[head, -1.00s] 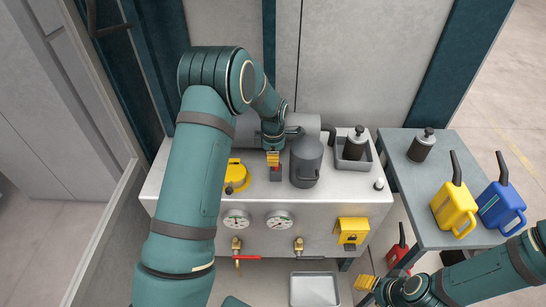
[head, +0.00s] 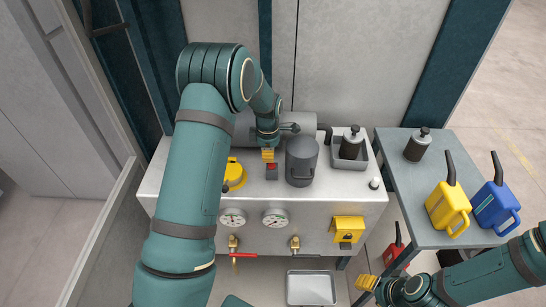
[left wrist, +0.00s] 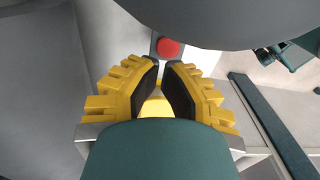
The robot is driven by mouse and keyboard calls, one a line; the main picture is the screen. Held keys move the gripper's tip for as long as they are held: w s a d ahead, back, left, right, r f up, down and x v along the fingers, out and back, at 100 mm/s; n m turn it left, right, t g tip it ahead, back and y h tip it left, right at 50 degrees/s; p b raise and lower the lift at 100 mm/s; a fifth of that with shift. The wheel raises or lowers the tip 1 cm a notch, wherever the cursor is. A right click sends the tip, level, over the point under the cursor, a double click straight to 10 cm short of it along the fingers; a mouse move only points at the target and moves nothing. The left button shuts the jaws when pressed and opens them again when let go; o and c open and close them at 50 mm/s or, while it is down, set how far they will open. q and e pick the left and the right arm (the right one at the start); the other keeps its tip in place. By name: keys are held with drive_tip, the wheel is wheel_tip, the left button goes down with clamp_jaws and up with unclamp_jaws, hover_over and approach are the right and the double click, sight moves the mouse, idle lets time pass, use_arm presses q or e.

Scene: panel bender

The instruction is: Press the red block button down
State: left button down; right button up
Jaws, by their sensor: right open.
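The red button (head: 272,166) sits on top of a small grey block (head: 272,175) on the light bench top. In the left wrist view the red button (left wrist: 168,48) shows just beyond the fingertips, below a large dark rounded shape. My left gripper (head: 268,158) hangs just behind and above the button in the head view. Its yellow fingers (left wrist: 161,66) have black pads and stand a narrow gap apart, with nothing between them. Contact with the button cannot be told. My right gripper (head: 364,290) is open and empty at the lower right, low in front of the bench.
A dark grey pot (head: 302,163) stands close right of the button. A yellow round part (head: 234,174) lies to its left. A grey cylinder (head: 298,125) lies behind. A tray (head: 366,162) holds a bottle. Yellow and blue cans (head: 495,207) stand on the right table.

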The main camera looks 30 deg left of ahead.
sight(270, 164)
use_arm(q)
drive_tip(key=r, duration=0.4)
drive_tip(key=shift+d+r, duration=0.2)
drive_tip(key=shift+d, duration=0.15)
wheel_tip(270, 164, up, 7)
drive_tip(key=shift+a+r, duration=0.15)
drive_tip(key=shift+a, duration=0.15)
use_arm(e)
drive_tip(key=shift+d+r, duration=0.3)
drive_tip(key=shift+d, duration=0.05)
use_arm(q)
drive_tip(key=shift+w, duration=0.1)
